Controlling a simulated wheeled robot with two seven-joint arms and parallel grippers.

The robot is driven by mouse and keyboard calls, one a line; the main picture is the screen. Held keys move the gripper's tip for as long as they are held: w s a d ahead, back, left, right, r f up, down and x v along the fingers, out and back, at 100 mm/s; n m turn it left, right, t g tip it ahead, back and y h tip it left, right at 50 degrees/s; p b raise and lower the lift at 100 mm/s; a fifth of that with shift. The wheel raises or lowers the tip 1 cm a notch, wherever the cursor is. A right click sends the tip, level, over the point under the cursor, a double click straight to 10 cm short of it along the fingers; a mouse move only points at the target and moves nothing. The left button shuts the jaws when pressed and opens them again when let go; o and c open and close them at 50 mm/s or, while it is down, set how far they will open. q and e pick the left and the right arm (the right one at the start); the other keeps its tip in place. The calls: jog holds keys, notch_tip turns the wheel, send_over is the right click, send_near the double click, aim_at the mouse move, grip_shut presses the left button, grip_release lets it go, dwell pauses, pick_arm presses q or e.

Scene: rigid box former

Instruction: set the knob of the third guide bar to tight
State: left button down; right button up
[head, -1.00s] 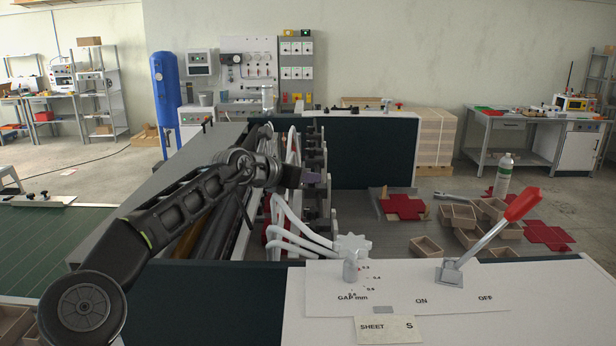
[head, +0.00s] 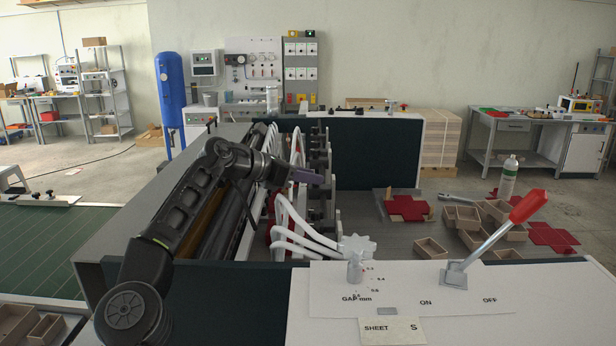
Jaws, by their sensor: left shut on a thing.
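A row of dark guide bars (head: 318,150) stands in the machine at the middle of the head view. My left arm reaches in over the rollers from the left. My left gripper (head: 314,178), with purplish fingers, is at the near part of this row. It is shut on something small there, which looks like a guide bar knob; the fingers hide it. I cannot tell which bar it belongs to or how the knob is turned. My right gripper is not in view.
White curved hoses (head: 290,225) run close below my left gripper. In front stands a white panel (head: 330,300) with a gap knob (head: 355,265) and a red-handled lever (head: 525,207). Small boxes (head: 431,247), red blanks (head: 407,208) and a bottle (head: 508,176) lie or stand to the right.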

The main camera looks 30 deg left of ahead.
pick_arm(q)
jog(key=c, duration=1.4)
grip_release()
jog(key=shift+a+f, duration=0.1)
jog(key=shift+f, duration=0.05)
jog(key=b+v, duration=0.3)
jog(key=v, duration=0.4)
jog(key=shift+s+a+r, duration=0.15)
jog(key=shift+s+r, duration=0.1)
jog(key=shift+s, duration=0.05)
jog(key=shift+o, duration=0.6)
